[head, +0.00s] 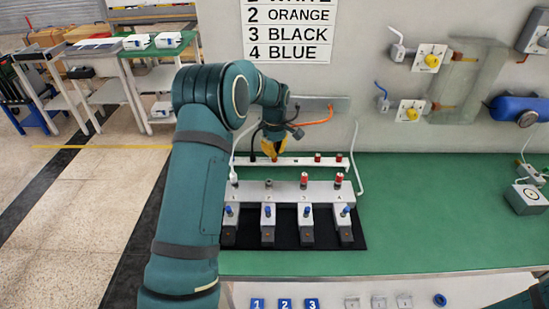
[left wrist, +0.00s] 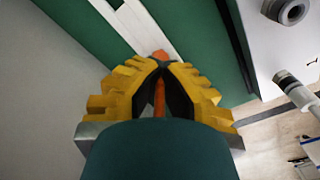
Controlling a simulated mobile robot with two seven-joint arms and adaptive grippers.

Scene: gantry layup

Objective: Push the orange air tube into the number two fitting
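The orange air tube (head: 318,122) runs from a grey plate on the back wall down towards my left gripper (head: 273,148). In the left wrist view, the yellow fingers of my left gripper (left wrist: 160,72) are closed around the orange tube (left wrist: 160,97), with an orange end showing beyond the tips over a white strip. The grey numbered block (head: 290,192) stands in front of the gripper. Its number two fitting (head: 268,184) is grey and has no tube in it. A white tube reaches the number one fitting (head: 233,180). My right gripper is out of view.
A white rail (head: 300,161) lies behind the block, with red pieces at its right. Red pieces stand on fittings three (head: 304,180) and four (head: 339,180). Blue-topped valves line the front.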

